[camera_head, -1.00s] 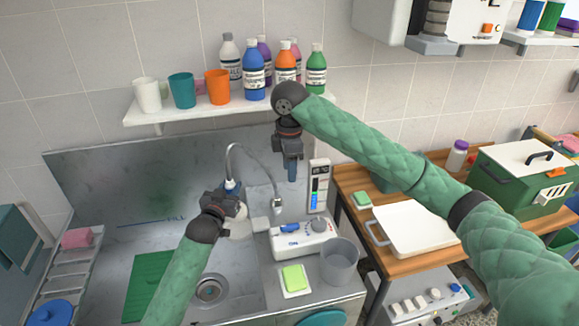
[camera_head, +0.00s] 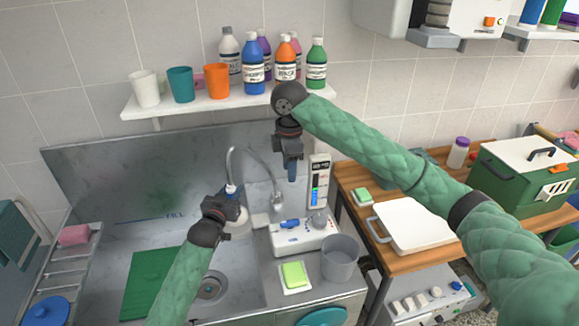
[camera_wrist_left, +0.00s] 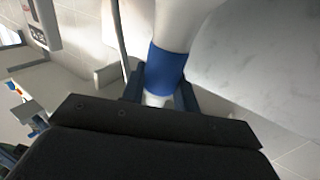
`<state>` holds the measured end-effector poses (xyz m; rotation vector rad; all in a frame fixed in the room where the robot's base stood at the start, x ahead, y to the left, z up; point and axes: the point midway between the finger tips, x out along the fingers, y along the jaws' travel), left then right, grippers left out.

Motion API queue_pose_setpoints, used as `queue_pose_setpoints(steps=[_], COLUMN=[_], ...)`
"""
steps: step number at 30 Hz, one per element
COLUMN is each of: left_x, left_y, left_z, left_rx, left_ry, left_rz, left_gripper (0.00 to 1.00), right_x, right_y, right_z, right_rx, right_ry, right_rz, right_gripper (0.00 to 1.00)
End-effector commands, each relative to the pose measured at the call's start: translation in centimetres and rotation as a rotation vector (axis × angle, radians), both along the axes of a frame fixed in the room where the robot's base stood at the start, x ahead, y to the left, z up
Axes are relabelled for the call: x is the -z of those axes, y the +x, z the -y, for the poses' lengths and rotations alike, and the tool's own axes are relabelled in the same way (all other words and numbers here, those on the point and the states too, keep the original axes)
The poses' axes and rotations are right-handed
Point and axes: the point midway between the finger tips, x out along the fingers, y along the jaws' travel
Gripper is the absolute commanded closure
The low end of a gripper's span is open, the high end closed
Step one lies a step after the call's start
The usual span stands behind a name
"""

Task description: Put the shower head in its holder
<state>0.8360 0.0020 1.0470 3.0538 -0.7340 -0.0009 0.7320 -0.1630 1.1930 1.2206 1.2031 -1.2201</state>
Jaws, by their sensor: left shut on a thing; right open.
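The shower head (camera_head: 240,226) is white with a blue band. My left gripper (camera_head: 232,205) is shut on its handle above the right side of the sink. In the left wrist view the blue band (camera_wrist_left: 166,67) sits at the jaws (camera_wrist_left: 158,92), with the white head (camera_wrist_left: 185,22) beyond. A grey hose (camera_head: 250,150) arches from the handle's top to a grey fitting (camera_head: 277,202) at the back of the counter. I cannot tell whether this fitting is the holder. My right gripper (camera_head: 291,172) is open, pointing down in front of the splashback.
A shelf (camera_head: 200,105) with cups and bottles hangs behind the arms. A white control box (camera_head: 302,236), a yellow-green sponge (camera_head: 294,274) and a grey cup (camera_head: 340,258) stand right of the sink. A green mat (camera_head: 150,280) lies at the sink's left.

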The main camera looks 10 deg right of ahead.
Motion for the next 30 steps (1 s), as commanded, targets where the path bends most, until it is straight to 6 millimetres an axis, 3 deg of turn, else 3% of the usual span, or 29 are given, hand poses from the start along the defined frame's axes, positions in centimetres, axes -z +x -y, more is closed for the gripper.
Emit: queue_pose_setpoints(steps=[30], left_x=[2.6], left_y=[0.0], left_z=[0.0], left_rx=[0.000], left_ry=[0.000], left_rz=[0.001], left_gripper=[1.00], right_x=[1.3], right_y=[0.0], right_z=[0.0], right_rx=[0.000], right_ry=[0.000], right_rz=[0.000], right_gripper=[0.58])
